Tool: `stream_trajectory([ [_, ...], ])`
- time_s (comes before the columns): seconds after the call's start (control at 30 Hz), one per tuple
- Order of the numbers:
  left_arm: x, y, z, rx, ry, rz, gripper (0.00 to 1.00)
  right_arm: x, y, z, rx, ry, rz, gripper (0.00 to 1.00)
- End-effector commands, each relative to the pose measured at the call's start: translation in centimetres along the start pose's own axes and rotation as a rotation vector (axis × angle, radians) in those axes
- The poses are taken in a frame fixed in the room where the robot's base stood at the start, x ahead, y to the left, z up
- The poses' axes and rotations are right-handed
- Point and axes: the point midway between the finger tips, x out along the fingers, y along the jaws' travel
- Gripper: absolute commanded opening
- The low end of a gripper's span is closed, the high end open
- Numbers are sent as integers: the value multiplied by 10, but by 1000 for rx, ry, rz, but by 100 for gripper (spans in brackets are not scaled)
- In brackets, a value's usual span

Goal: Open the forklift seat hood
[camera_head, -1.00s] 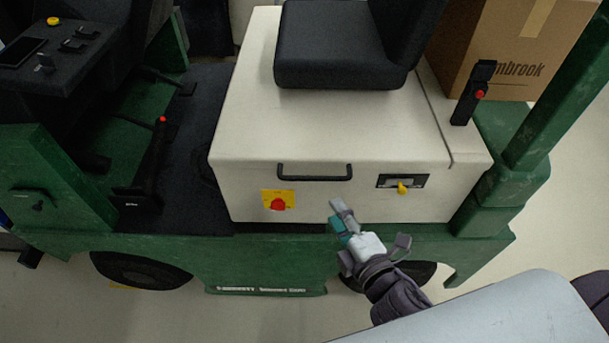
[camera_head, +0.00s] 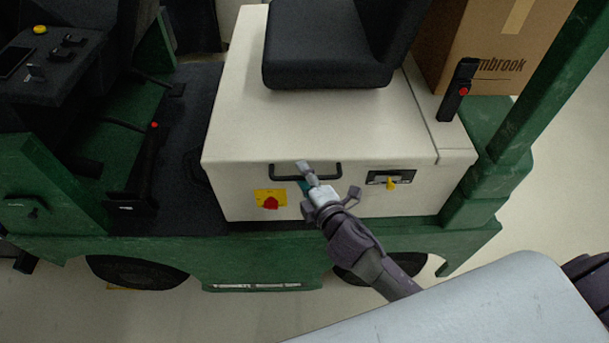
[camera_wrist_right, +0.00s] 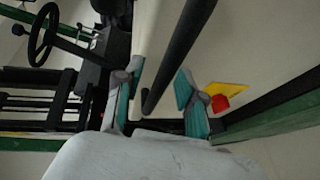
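The cream seat hood (camera_head: 320,125) of the green forklift is down, with the black seat (camera_head: 325,50) on top. A black bar handle (camera_head: 283,178) is on its front face; it also runs through the right wrist view (camera_wrist_right: 178,52). My left gripper is not in view.
A black lever with a red button (camera_head: 457,90) and a cardboard box (camera_head: 480,50) stand at the right. A green post (camera_head: 535,95) rises beside them.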

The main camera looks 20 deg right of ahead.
Motion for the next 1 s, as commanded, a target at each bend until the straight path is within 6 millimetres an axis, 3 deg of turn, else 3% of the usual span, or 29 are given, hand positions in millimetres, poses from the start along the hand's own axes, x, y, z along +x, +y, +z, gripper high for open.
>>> stream_trajectory([
  [0.07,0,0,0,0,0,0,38,0,0,0,0,0,0,39],
  [0.3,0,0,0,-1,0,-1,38,0,0,0,0,0,0,1],
  [0.77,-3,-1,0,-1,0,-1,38,-1,4,0,0,-1,-1,0],
  [0.87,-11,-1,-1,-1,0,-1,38,-2,14,-1,0,-1,1,0],
  [1.0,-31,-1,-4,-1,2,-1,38,-3,43,-2,-3,0,9,0],
])
